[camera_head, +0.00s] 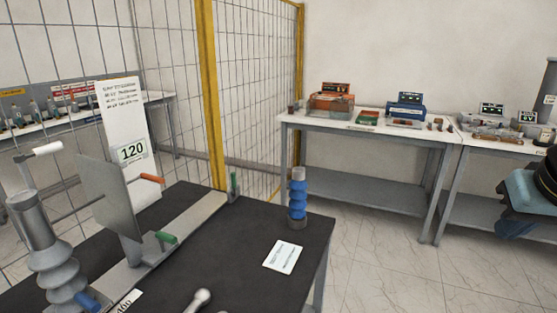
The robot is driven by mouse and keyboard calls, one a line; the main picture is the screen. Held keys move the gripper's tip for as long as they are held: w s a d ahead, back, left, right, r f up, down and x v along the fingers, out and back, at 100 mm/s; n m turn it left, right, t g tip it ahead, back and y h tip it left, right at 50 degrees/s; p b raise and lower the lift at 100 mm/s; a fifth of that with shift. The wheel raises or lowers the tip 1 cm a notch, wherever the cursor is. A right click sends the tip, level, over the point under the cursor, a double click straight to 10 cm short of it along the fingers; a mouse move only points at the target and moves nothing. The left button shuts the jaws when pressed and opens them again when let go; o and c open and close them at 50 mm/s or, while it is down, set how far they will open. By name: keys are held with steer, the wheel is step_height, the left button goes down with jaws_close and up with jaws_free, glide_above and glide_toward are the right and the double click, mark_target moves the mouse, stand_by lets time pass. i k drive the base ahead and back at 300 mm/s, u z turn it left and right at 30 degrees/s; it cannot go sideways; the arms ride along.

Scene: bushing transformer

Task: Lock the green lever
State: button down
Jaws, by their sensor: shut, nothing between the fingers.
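Two green parts show on the near dark-topped bench. A green-handled lever (166,238) lies roughly level at the foot of an upright grey plate (110,198), on a long grey metal rail (190,222). A second green piece (234,184) stands upright at the rail's far end, near the yellow fence post. I cannot tell from this view which one the task names, or whether either is latched. An orange handle (152,178) sticks out beside the plate. My gripper is not in view.
A white card (284,257) lies on the dark bench top (235,262). A mesh fence (255,90) rises behind. Tables with kits stand beyond, with open floor between.

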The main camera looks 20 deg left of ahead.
mark_target(232, 175)
steer(key=u, duration=0.35)
steer(key=i, duration=1.15)
steer(key=u, duration=0.85)
steer(key=k, duration=0.9)
steer(key=u, duration=0.15)
steer(key=i, duration=0.9)
steer(key=z, duration=0.1)
